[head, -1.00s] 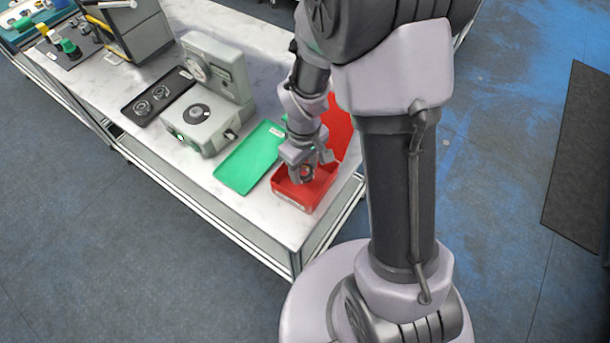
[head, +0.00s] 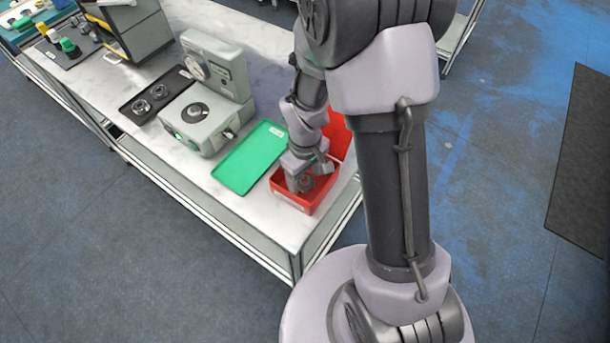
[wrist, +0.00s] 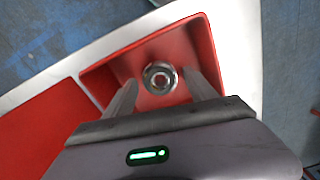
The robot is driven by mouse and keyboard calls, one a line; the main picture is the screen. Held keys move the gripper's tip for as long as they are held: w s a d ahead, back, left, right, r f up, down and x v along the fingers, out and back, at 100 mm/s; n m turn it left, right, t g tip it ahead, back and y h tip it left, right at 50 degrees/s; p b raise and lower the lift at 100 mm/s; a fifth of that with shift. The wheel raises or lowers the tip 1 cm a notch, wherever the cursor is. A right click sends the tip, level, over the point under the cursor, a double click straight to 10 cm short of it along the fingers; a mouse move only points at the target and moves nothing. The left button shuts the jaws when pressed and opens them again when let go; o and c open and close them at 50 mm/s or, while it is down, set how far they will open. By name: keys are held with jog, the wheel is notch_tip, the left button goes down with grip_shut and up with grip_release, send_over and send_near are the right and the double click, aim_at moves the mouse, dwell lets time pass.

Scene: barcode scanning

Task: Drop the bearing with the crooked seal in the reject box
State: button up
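The red reject box (head: 291,199) stands at the right end of the bench, and its rim also shows in the wrist view (wrist: 205,35). My gripper (head: 300,188) is down inside the box. In the wrist view its two fingers (wrist: 160,80) are spread, with a visible gap on both sides of a metal ring bearing (wrist: 160,77). The bearing lies inside the box and also shows small in the head view (head: 307,183). Its seal is too small to judge. Two more bearings (head: 141,105) (head: 158,90) sit in the black tray (head: 171,102).
An empty green tray (head: 248,160) lies left of the red box. A grey gauge station (head: 200,125) with a dark round part on top stands further left. A red flat surface (head: 337,135) lies behind the box, partly hidden by my arm. The box walls stand close around my fingers.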

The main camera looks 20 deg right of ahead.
jog(key=s+a+r+m+t+p, duration=0.1)
jog(key=s+r+m+p, duration=0.15)
jog(key=r, duration=1.05)
jog(key=s+a+r+m+t+p, duration=0.1)
jog(key=s+r+m+t+p, duration=0.15)
jog(key=r, duration=0.95)
jog(key=s+a+r+m+t+y, duration=0.2)
jog(key=s+r+m, duration=0.2)
jog(key=s+r, duration=0.3)
jog(key=shift+s+r+m, duration=0.3)
jog(key=shift+s+r, duration=0.05)
jog(key=shift+s, duration=0.15)
